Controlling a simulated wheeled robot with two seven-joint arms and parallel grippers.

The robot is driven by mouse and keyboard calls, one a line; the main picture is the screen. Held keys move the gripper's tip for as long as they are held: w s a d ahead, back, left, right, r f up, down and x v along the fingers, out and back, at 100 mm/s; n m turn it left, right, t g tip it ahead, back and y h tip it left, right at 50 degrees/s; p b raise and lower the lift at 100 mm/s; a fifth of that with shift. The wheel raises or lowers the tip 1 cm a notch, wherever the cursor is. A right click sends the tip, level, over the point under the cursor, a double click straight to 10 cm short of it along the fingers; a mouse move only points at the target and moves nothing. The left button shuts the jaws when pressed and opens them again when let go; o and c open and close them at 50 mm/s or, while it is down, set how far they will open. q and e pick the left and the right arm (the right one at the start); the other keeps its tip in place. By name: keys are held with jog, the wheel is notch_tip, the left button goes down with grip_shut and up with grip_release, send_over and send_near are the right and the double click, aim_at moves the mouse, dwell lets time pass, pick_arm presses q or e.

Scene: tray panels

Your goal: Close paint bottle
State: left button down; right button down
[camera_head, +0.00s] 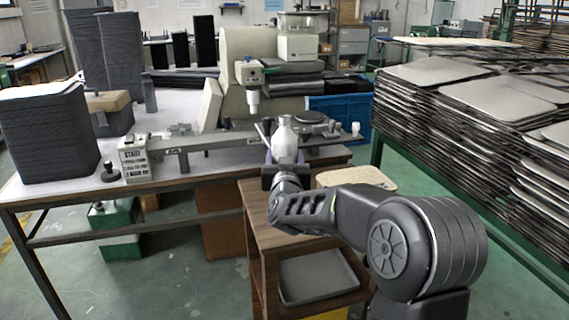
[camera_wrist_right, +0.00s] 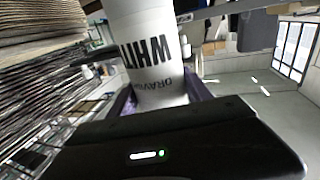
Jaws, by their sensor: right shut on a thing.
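A white paint bottle (camera_head: 284,140) with a narrow neck stands roughly upright in my right gripper (camera_head: 285,160), over the front edge of the work table. The right gripper is shut around its lower part. In the right wrist view the bottle (camera_wrist_right: 150,45) shows dark lettering including "WHIT", between the purple fingers of the gripper (camera_wrist_right: 162,92). I cannot tell whether a cap is on the bottle's top. A small white piece (camera_head: 355,129) stands at the right end of the table; I cannot tell if it is a cap. My left gripper is not in view.
A long metal fixture (camera_head: 210,143) lies along the table behind the bottle. A dark round plate (camera_head: 310,118) is just right of it. A wooden stand (camera_head: 258,207) with a grey tray (camera_head: 318,277) is below. Stacked panels (camera_head: 455,120) fill the right.

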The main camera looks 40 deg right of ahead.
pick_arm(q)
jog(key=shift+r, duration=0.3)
pick_arm(e)
jog(key=shift+r, duration=0.9)
jog(key=shift+r, duration=0.1)
